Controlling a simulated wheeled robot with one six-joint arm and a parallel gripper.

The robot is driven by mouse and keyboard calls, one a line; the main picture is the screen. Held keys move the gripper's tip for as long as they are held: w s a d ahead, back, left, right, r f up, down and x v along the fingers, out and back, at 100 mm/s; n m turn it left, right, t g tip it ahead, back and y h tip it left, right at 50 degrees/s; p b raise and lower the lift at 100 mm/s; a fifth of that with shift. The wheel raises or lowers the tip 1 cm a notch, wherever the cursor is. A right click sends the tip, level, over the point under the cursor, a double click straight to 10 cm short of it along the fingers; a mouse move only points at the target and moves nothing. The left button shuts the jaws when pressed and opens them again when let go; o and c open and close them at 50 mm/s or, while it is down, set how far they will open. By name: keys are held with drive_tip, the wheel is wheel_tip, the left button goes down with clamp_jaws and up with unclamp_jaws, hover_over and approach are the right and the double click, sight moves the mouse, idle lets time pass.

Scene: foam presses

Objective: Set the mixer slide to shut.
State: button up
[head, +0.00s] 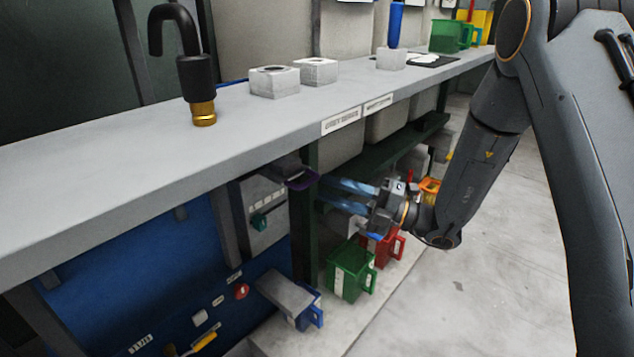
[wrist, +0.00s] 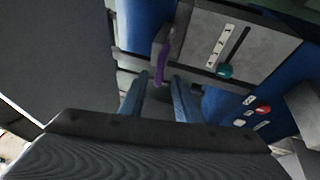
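A grey box (head: 262,200) is fixed under the bench and shows in the wrist view (wrist: 262,42). Its face has a white marked strip (wrist: 227,42) with a teal knob (wrist: 225,71) at the strip's lower end in the wrist view; the knob also shows in the head view (head: 259,222). I cannot read which label marks shut. A purple handle (head: 301,179) juts out at the box's top side. My gripper (head: 324,193) is open and empty, its two blue fingers pointing toward the purple handle. In the wrist view the handle (wrist: 162,62) lies just beyond the fingertips, apparently not gripped.
The grey bench top (head: 130,125) overhangs the box. A dark green post (head: 304,228) stands beside it. Open floor (head: 470,270) lies right.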

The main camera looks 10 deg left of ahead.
drive_tip(key=shift+s+d+f, duration=0.1)
drive_tip(key=shift+d+f, duration=0.05)
drive_tip(key=shift+d, duration=0.6)
